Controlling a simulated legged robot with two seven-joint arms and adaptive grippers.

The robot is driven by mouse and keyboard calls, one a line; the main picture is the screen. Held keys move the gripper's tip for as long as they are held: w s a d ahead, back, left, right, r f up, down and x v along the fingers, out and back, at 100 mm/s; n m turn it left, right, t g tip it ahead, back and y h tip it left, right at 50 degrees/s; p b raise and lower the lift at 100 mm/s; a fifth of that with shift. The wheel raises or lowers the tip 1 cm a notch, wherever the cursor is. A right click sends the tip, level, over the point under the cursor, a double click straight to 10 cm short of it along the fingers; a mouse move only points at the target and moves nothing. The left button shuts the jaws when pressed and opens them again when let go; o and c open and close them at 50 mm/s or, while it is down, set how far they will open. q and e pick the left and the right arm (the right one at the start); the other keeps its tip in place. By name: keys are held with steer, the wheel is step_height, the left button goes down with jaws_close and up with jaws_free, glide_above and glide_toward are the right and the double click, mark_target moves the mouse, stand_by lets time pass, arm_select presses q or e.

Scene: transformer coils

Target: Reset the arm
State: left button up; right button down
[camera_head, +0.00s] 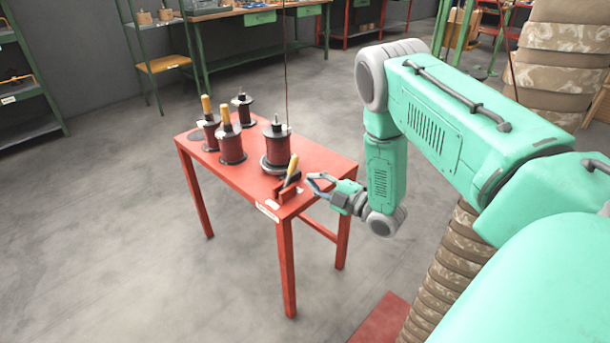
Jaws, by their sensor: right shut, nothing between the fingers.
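My right arm (430,110), teal with grey joints, comes in from the right and bends down beside the red table (256,181). My right gripper (317,184) is at the table's front right corner, shut and empty. It is just right of a small red holder (287,192), in which a yellow-handled tool (293,166) stands tilted. I cannot tell whether the gripper touches the holder. My left gripper is out of view.
A large coil (279,146) stands on the table near the tool. Farther left are two coils with yellow handles on top (232,146) (210,133) and a dark coil (245,112). Shelves and a green workbench (240,55) line the back. Open floor (120,230) lies left.

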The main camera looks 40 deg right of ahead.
steer(key=s+a+f+m+g+h+p, duration=0.1)
steer(key=s+a+f+m+g, duration=0.3)
steer(key=a+f, duration=0.15)
steer(key=s+a+f+m+g+h+p, duration=0.1)
steer(key=s+a+f+m+g, duration=0.3)
steer(key=a, duration=0.3)
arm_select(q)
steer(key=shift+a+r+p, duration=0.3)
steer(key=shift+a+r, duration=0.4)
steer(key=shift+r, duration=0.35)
arm_select(e)
steer(key=s+a+m+g, duration=0.2)
steer(key=s+g, duration=0.1)
steer(key=s, duration=0.5)
steer(key=s+a+f+m+g+h, duration=0.1)
steer(key=s+a+m+g, duration=0.1)
steer(key=s, duration=0.6)
steer(key=s+a+f+m+g, duration=0.1)
steer(key=s+a+m+g, duration=0.1)
steer(key=s, duration=0.5)
steer(key=a+g, duration=0.1)
steer(key=g, duration=0.1)
steer(key=shift+s+a+f+m+g+h, duration=0.15)
steer(key=shift+s+a+m+g+h, duration=0.15)
steer(key=shift+s+h, duration=0.1)
